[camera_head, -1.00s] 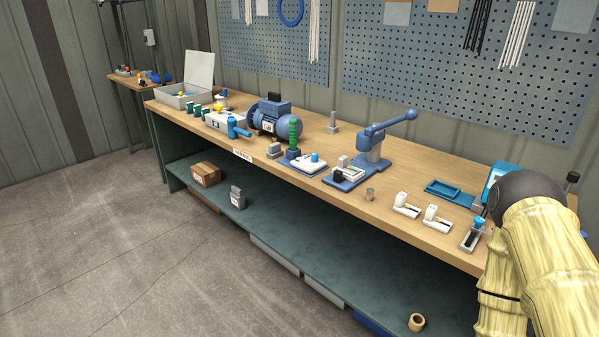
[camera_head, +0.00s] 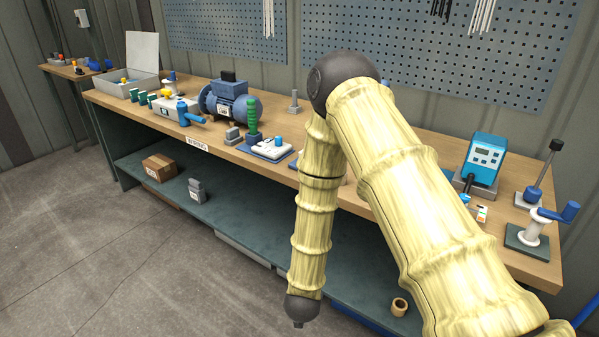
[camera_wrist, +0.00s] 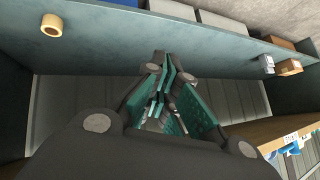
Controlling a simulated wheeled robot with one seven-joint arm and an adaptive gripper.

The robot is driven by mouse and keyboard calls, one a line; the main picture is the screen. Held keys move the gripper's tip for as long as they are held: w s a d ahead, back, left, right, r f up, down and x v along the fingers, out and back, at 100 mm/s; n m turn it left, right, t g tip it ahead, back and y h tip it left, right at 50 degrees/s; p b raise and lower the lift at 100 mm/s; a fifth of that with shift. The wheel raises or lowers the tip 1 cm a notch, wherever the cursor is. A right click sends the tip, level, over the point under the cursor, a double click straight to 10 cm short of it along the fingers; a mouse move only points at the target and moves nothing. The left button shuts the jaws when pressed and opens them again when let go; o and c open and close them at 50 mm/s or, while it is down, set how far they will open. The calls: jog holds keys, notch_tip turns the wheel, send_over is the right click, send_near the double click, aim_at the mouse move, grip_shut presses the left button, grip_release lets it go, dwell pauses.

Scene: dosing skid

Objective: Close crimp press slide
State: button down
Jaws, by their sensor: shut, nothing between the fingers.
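My gripper (camera_wrist: 166,75) shows in the wrist view with dark fingers and teal pads. It is shut with nothing between the fingers, in front of the bench's underside and lower shelf. In the head view my arm hangs down before the bench's front edge, and the gripper itself cannot be made out. The blue lever press, likely the crimp press, is hidden behind my arm in the head view. Its slide cannot be seen in either current view.
The wooden bench top (camera_head: 420,140) holds a blue motor (camera_head: 228,100), a green-handled device (camera_head: 253,125) and a blue controller (camera_head: 484,157). The lower shelf (camera_head: 232,215) carries a cardboard box (camera_head: 160,167). A tan ring (camera_head: 399,307) lies on it; it also shows in the wrist view (camera_wrist: 51,25).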

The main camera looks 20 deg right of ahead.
jog(key=w+a+r+m+t+h+b, duration=0.2)
jog(key=w+r+m+t+h+b, duration=0.15)
jog(key=w+r+m, duration=0.9)
jog(key=w+a+r+m+g+h+b, duration=0.1)
jog(key=w+r+m+h, duration=0.2)
jog(key=r, duration=0.6)
jog(key=w+r+m+g+h+b, duration=0.1)
jog(key=w+r+m+h+b, duration=0.15)
jog(key=w+r, duration=0.45)
jog(key=shift+g+y, duration=0.25)
jog(key=shift+y, duration=0.25)
jog(key=x, duration=0.3)
jog(key=d+r+x, duration=0.1)
jog(key=x, duration=0.2)
jog(key=s+p+x, duration=0.1)
jog(key=x, duration=0.2)
jog(key=shift+w+d+r, duration=0.15)
jog(key=shift+w+d, duration=0.05)
jog(key=shift+d, duration=0.3)
jog(key=shift+w+d, duration=0.55)
jog(key=shift+d, duration=0.15)
